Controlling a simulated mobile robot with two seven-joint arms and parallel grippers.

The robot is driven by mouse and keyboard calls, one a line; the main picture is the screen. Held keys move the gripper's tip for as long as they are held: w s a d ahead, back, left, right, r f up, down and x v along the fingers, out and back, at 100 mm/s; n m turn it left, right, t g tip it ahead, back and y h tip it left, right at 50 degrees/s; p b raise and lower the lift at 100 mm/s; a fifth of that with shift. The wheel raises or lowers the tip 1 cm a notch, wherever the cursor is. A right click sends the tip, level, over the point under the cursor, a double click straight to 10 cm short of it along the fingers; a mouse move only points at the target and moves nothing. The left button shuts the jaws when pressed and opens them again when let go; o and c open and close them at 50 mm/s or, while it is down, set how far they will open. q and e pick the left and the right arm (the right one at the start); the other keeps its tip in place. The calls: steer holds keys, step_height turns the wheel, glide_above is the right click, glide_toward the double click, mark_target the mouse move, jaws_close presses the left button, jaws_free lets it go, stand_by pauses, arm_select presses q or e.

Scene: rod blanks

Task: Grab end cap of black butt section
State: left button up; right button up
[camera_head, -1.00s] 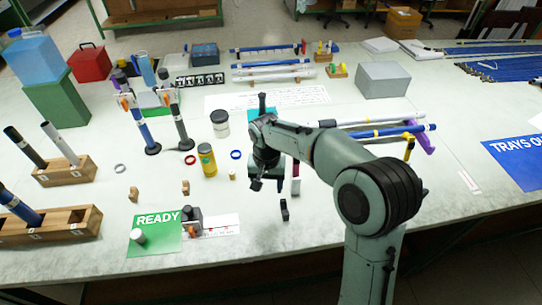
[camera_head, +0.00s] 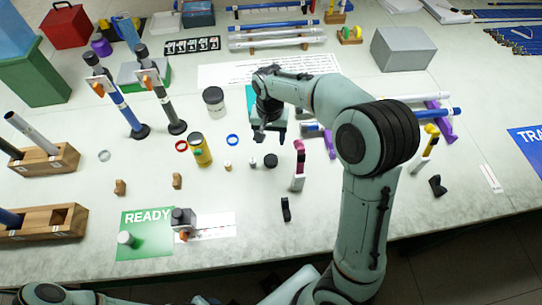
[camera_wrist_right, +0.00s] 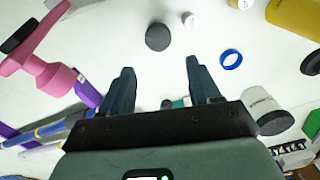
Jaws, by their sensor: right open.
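A small round black end cap (camera_head: 270,160) lies on the bench just below my right gripper in the head view. It shows as a dark disc (camera_wrist_right: 158,36) in the right wrist view, ahead of the fingertips and apart from them. A smaller pale cap (camera_head: 253,162) lies beside it. My right gripper (camera_head: 270,137) is open and empty above the bench; its two spread fingers (camera_wrist_right: 160,68) show in the wrist view. A dark rod section (camera_head: 168,102) stands tilted in a stand at the left. My left gripper is out of view.
Near the cap are a yellow jar (camera_head: 201,150), a blue ring (camera_head: 232,140) and a pink-and-white upright tool (camera_head: 299,166). Rods on purple supports (camera_head: 329,142) lie at right. A green READY mat (camera_head: 145,245) is at front left. Bench in front of the cap is mostly clear.

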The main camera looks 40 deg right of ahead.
glide_above(271, 160)
steer(key=f, duration=0.6)
steer(key=shift+w+d, duration=0.1)
steer(key=shift+w, duration=0.2)
steer(key=f, duration=0.5)
steer(key=shift+s+b, duration=0.25)
steer(key=shift+b, duration=0.15)
steer(key=shift+c, duration=0.3)
steer(key=c, duration=0.7)
